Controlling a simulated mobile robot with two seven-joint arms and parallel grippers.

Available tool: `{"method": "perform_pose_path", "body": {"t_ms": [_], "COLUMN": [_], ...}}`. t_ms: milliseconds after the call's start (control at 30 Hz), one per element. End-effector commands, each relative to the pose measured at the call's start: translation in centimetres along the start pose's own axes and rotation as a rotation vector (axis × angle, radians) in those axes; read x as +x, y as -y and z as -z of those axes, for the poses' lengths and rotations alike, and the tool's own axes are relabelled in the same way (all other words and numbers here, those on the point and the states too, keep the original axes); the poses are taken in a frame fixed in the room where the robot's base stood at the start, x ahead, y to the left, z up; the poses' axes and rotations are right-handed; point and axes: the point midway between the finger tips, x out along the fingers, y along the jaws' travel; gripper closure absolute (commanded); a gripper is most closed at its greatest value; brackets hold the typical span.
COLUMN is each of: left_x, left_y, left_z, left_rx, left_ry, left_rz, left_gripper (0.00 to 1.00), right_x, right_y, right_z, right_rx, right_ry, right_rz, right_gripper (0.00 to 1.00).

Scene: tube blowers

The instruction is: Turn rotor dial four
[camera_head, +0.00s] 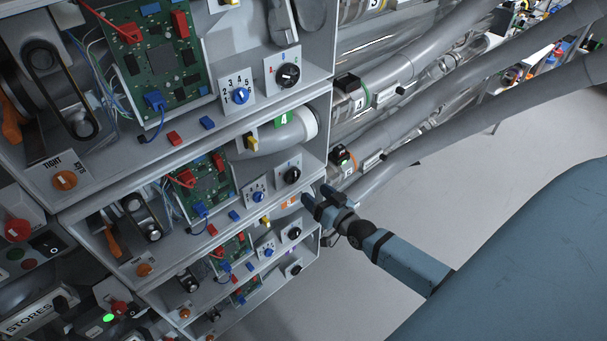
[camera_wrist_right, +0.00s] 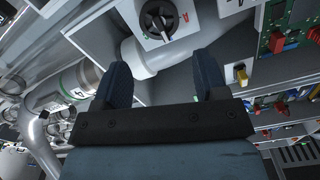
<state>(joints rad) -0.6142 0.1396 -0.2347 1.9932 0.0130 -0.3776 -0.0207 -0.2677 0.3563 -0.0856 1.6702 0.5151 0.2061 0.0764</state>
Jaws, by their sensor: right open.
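Black dials sit on white plates at the right end of each shelf: a top one (camera_head: 288,75), a second-shelf one (camera_head: 292,175) and a third-shelf one (camera_head: 294,233). A green label 4 (camera_head: 284,118) is on the second shelf's pipe. My right gripper (camera_head: 318,195) is open and empty, just right of and below the second-shelf dial. In the right wrist view a black dial on a white plate (camera_wrist_right: 160,17) is ahead of the open fingers (camera_wrist_right: 164,66), beyond the tips and not touching. I cannot tell its number. My left gripper is not in view.
Blue dials (camera_head: 240,96) with numbered plates sit left of the black ones. Green circuit boards (camera_head: 160,55) stand farther left. Large grey tubes (camera_head: 430,60) run out to the right of the shelves. Open floor (camera_head: 440,160) lies right of the gripper.

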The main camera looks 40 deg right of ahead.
Motion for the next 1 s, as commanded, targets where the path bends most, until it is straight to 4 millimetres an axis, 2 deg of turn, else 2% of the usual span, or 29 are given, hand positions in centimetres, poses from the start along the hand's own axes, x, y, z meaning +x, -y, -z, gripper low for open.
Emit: {"method": "perform_pose_path", "body": {"t_ms": [100,300,933,1000], "left_x": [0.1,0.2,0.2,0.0], "left_y": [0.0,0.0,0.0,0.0], "left_z": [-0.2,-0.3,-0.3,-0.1], "left_rx": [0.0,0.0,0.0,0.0], "left_ry": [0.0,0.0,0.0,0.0], "left_rz": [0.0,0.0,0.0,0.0], "left_gripper": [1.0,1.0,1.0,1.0], "right_x": [-2.4,-4.3,-4.7,-4.9], "right_y": [-0.1,0.0,0.0,0.6], "right_z": [-0.1,0.0,0.0,-0.1], "right_rx": [-0.001,-0.001,-0.001,-0.005], "right_ry": [0.002,0.0,0.0,0.016], "right_rz": [-0.001,0.0,0.0,0.004], "right_gripper": [0.34,0.34,0.34,0.34]}}
